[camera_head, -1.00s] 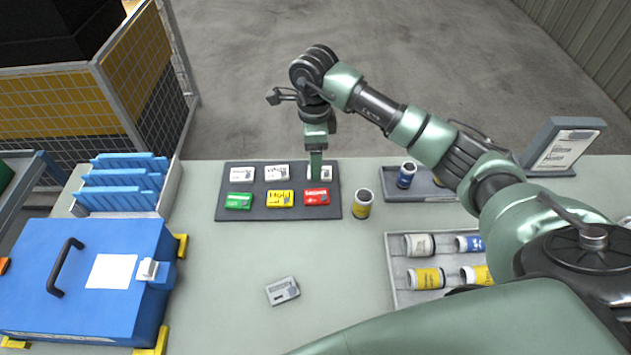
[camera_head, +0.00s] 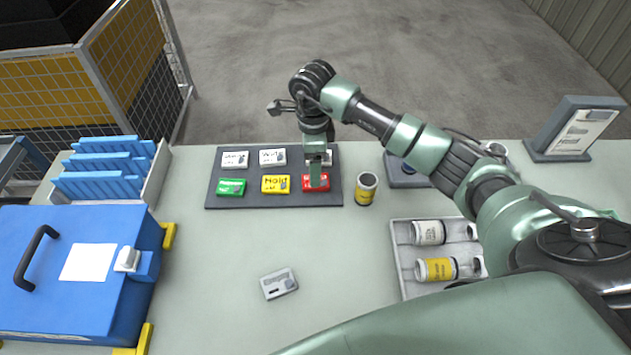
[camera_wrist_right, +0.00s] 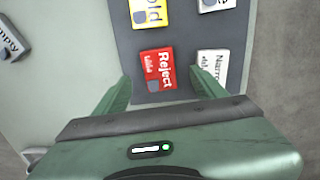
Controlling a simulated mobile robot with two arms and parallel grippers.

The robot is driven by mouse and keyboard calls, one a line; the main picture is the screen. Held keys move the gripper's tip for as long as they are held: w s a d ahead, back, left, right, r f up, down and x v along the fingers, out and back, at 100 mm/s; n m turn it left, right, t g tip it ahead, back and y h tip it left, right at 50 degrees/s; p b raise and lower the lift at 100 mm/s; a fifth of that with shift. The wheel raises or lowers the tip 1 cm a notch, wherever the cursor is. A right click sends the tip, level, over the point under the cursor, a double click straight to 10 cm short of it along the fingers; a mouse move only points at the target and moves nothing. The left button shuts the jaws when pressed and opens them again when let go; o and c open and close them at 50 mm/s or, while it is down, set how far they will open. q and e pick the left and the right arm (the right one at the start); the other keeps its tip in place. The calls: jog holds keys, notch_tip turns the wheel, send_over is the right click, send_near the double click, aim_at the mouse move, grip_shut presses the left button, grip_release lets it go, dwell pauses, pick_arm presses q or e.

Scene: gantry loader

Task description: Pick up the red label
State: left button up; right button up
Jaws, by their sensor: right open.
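The red label (camera_head: 310,182) lies on the dark mat (camera_head: 222,201), at the right end of the front row. In the head view my right gripper (camera_head: 318,181) hangs over it and hides part of it. In the right wrist view the red label (camera_wrist_right: 157,69) reads "Reject" and lies ahead, between the two spread fingers of the open, empty gripper (camera_wrist_right: 161,84). I see no contact between fingers and label. My left gripper is not in view.
A yellow label (camera_head: 276,184) lies left of the red one, a green label (camera_head: 231,188) further left, and white labels (camera_head: 272,157) behind. A yellow-banded can (camera_head: 366,188) stands right of the mat. A grey label (camera_head: 279,283) lies nearer on the table. A blue case (camera_head: 70,270) stands left.

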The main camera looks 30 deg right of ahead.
jog(key=f, duration=0.2)
jog(key=f+p, duration=0.1)
jog(key=shift+s+d+f, duration=0.2)
jog(key=shift+f, duration=0.75)
jog(key=c, duration=1.4)
jog(key=shift+w+r, duration=0.1)
jog(key=shift+r, duration=0.05)
